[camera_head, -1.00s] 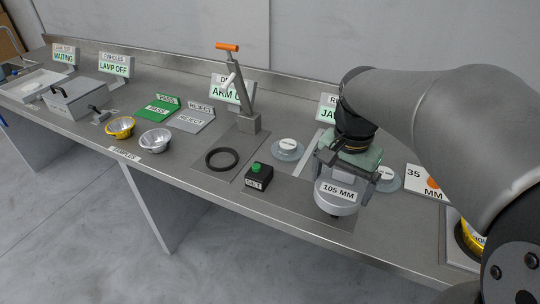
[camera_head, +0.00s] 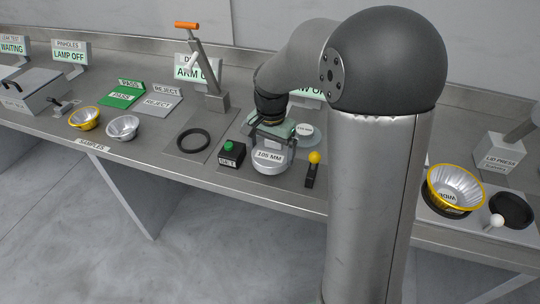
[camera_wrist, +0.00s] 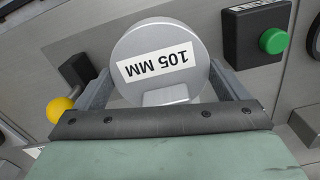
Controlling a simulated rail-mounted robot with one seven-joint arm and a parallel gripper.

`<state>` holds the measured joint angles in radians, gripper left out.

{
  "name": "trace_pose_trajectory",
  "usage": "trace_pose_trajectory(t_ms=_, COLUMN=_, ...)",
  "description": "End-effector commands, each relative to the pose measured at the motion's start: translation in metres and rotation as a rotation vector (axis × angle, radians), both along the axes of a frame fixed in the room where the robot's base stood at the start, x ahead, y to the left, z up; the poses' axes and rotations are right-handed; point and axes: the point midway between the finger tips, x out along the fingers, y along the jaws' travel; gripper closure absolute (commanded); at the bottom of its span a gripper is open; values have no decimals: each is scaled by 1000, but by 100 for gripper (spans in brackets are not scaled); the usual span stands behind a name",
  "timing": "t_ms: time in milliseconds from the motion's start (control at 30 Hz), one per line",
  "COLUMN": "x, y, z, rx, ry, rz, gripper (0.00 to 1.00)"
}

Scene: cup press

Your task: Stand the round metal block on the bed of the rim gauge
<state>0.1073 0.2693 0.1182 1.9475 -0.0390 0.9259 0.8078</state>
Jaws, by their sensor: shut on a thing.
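The round metal block (camera_head: 269,161), a silver disc labelled 105 MM, is in my gripper (camera_head: 270,145), just right of the box with the green button. In the wrist view the block (camera_wrist: 165,58) sits between the two fingers, which are shut on its sides. Its label reads upside down there. I cannot tell whether its underside touches the bench. A sign reading "JAW" (camera_head: 308,103), partly behind my arm, stands at the back of this station. I cannot clearly make out the rim gauge's bed; my arm and the block cover much of this area.
The green-button box (camera_head: 231,153) is close left of the block, and a yellow-knobbed lever (camera_head: 314,158) close right. A pale labelled disc (camera_head: 304,129) lies behind. A black ring (camera_head: 193,140) and lever press (camera_head: 212,85) are farther left. A yellow-rimmed bowl (camera_head: 454,187) is right.

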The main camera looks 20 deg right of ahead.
Motion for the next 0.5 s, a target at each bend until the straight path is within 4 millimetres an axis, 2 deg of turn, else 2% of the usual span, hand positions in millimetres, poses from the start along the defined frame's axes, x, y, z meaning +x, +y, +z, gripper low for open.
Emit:
trace_pose_trajectory(t_ms=300, x=4, y=2, z=-34, rx=0, ry=0, rz=0, gripper=54)
trace_pose_trajectory(t_ms=500, x=4, y=2, z=-34, rx=0, ry=-3, rz=0, gripper=54)
